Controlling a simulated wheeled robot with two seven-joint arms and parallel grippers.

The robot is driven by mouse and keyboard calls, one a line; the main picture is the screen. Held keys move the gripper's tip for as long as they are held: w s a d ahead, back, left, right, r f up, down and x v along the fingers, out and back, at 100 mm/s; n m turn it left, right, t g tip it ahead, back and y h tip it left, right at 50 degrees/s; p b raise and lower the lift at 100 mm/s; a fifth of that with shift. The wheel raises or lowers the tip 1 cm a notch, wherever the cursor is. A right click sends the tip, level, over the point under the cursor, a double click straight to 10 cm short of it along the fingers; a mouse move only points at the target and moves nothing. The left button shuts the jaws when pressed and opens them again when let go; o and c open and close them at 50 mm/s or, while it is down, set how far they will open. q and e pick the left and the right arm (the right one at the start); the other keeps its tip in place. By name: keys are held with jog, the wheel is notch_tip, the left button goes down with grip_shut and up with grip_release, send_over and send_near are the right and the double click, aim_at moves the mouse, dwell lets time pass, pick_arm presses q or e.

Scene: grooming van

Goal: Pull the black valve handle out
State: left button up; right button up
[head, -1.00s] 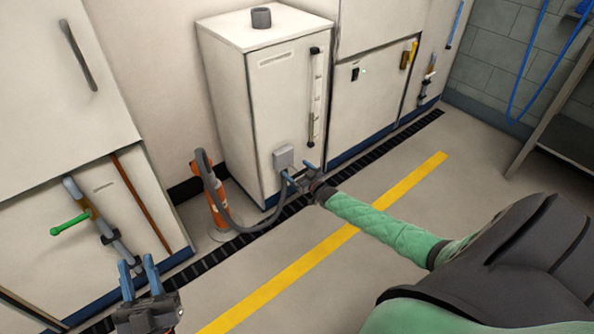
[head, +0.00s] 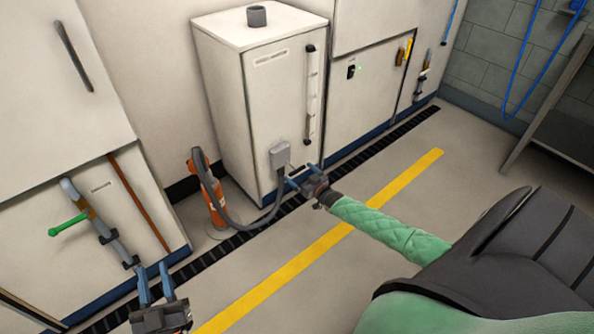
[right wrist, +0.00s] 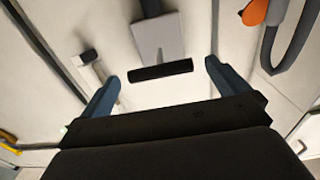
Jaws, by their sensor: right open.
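The black valve handle (right wrist: 160,71) is a short dark bar below a grey box (right wrist: 158,40) in the right wrist view. In the head view it is a small dark bar (head: 297,169) beside the grey box (head: 280,154), low on a white cabinet (head: 275,100). My right gripper (head: 301,174) is open in front of the handle. In the right wrist view its two blue fingers stand apart on either side of the bar, with visible gaps; I see no contact. My left gripper (head: 153,268) is at the lower left, fingers apart, holding nothing visible.
A grey hose (head: 235,220) runs from the grey box to an orange stand (head: 213,200) left of the cabinet. Open floor with a yellow stripe (head: 330,240) lies in front.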

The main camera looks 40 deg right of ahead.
pick_arm(q)
jog(key=shift+w+d+f+g, duration=0.15)
jog(key=shift+f+g, duration=0.4)
jog(key=shift+f, duration=0.85)
jog(key=shift+w+d+f+g, duration=0.1)
jog(key=shift+f+g, duration=0.45)
jog(key=shift+f, duration=0.85)
pick_arm(e)
jog(key=shift+s+d, duration=0.15)
jog(key=shift+s, duration=1.55)
